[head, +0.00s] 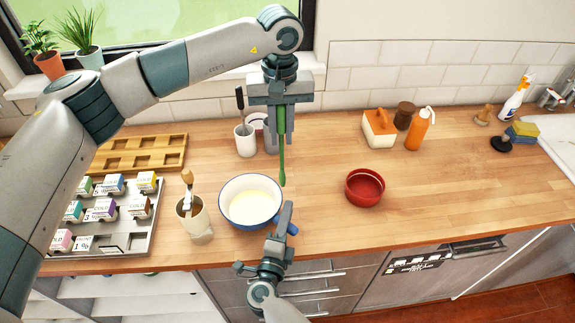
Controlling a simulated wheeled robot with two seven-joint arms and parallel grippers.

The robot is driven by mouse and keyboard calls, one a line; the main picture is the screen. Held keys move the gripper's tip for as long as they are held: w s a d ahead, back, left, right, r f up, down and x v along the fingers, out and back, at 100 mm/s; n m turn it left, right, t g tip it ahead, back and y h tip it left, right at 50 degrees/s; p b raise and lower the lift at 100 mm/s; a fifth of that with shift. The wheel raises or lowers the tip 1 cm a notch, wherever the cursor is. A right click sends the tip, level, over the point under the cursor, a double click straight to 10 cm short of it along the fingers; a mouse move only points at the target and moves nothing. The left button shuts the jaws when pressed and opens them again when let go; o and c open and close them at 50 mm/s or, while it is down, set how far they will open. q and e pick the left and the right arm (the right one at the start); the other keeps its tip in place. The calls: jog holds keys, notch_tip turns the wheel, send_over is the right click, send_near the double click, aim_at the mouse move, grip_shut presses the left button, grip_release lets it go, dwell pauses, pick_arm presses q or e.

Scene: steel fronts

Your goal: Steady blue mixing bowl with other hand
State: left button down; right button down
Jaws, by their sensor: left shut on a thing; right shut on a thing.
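The blue mixing bowl (234,213) stands upright near the counter's front edge, white inside with pale yellow contents. My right gripper (286,220) comes up from the bottom and is shut on the bowl's blue handle at its right side, partly hiding it. My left gripper (281,118) is above and behind the bowl, pointing down. It is shut on a green utensil (282,163) that hangs upright. The utensil's lower end is to the right of the bowl's rim, not inside the bowl.
A beige crock (199,226) with a brush stands just left of the bowl. A red bowl (365,188) sits to the right, with clear counter around it. A white mug (245,140) stands behind. A tray of labelled boxes (135,240) lies left. An orange bottle (418,131) stands at the back right.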

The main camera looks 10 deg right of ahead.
pick_arm(q)
jog(key=a, duration=0.9)
jog(key=shift+s+r, duration=0.15)
jog(key=shift+r, duration=0.3)
jog(key=shift+a+f, duration=0.1)
jog(key=shift+f, duration=0.1)
notch_tip(320, 180, down, 12)
dwell(0.9)
dwell(0.4)
